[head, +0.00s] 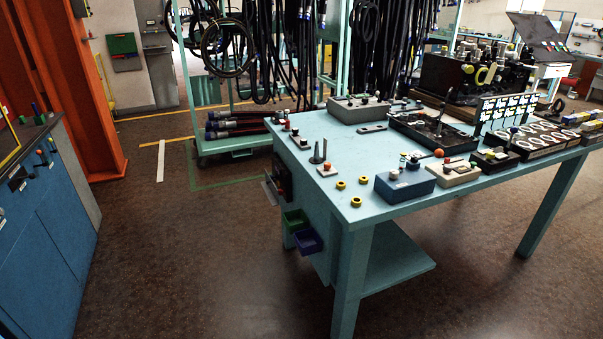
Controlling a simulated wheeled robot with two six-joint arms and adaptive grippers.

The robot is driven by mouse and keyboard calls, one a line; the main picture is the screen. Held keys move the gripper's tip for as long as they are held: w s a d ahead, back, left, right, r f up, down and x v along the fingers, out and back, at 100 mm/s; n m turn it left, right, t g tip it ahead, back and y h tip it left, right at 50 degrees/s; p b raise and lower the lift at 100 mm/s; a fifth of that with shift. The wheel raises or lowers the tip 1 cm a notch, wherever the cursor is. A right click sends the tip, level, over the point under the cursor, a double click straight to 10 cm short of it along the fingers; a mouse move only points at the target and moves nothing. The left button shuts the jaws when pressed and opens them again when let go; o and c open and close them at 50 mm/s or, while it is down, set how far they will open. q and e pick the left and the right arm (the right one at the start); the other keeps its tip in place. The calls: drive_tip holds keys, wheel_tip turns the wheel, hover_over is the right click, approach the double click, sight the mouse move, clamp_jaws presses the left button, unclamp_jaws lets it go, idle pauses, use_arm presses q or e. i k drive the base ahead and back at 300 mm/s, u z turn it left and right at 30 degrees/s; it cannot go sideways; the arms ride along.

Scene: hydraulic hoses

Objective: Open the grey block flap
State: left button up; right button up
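A grey block (357,109) with small knobs on its top sits at the far left part of the light-blue workbench (325,203). A blue-grey block (404,186) with small fittings on top sits at the bench's front edge. A pale beige block (453,174) with an orange ball and red part sits just right of it. I cannot make out a flap, or whether one is open or shut, on any of these blocks at this size. Neither of my grippers is in view.
Several yellow rings (356,202) lie near the bench's front-left corner. A black tray (433,132) and dark racks fill the right part. Green (295,222) and blue bins (307,241) hang on the left end. A hose rack stands behind. The floor (200,230) at left is clear.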

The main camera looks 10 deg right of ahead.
sight(271, 186)
drive_tip(key=z, duration=0.55)
drive_tip(key=k, duration=0.6)
drive_tip(key=u, duration=0.15)
drive_tip(key=i, duration=0.65)
drive_tip(key=u, duration=1)
drive_tip(key=i, duration=1.05)
drive_tip(key=z, duration=0.65)
drive_tip(key=i, duration=0.75)
drive_tip(key=z, duration=0.8)
